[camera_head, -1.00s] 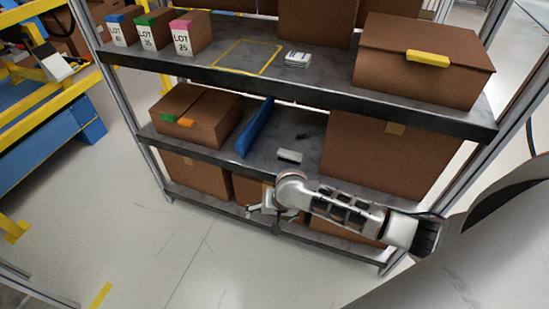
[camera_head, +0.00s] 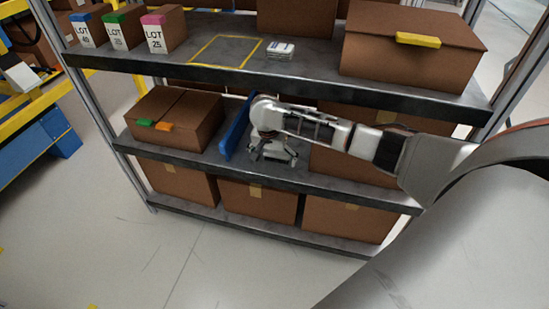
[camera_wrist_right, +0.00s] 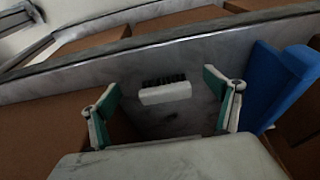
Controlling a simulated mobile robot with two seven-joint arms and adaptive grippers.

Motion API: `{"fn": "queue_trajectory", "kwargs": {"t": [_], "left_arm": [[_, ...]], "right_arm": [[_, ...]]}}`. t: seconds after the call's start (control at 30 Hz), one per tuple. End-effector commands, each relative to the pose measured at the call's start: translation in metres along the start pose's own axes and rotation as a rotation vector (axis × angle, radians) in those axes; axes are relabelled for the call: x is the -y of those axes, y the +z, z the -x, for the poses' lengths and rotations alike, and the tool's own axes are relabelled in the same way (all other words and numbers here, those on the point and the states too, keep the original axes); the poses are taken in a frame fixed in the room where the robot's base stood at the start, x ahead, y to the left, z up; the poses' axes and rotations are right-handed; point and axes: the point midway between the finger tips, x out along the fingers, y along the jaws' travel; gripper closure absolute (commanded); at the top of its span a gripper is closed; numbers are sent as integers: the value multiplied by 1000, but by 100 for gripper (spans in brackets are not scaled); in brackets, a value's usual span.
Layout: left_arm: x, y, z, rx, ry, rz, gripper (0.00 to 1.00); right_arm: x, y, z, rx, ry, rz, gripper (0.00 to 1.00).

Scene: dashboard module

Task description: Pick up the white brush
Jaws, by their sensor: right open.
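The white brush (camera_wrist_right: 166,92) with dark bristles lies on the middle shelf. In the right wrist view it sits between and beyond the two fingers, apart from both. In the head view the brush is hidden by my right gripper and arm. My right gripper (camera_head: 273,158) is at the middle shelf, open and empty, with its fingers spread either side of the brush in the right wrist view (camera_wrist_right: 163,88). My left gripper is not in view.
A blue upright panel (camera_head: 236,130) stands just left of my right gripper. A cardboard box (camera_head: 175,118) sits further left on this shelf, and a large box (camera_head: 350,160) is to the right. The upper shelf (camera_head: 305,79) overhangs behind; it holds boxes and a small white item (camera_head: 281,50).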

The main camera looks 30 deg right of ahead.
Motion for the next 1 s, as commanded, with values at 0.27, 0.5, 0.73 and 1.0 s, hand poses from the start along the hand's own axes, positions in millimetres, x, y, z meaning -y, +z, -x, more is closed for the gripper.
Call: {"fn": "queue_trajectory", "kwargs": {"t": [0.27,0.5,0.73,1.0], "left_arm": [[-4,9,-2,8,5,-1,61],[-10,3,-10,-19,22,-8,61],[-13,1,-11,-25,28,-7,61],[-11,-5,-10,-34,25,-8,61]], "right_arm": [[0,-18,-8,2,1,-1,11],[-2,-38,-35,8,9,4,11],[0,-42,-44,2,1,1,11],[1,-44,-40,-2,-3,0,16]]}}
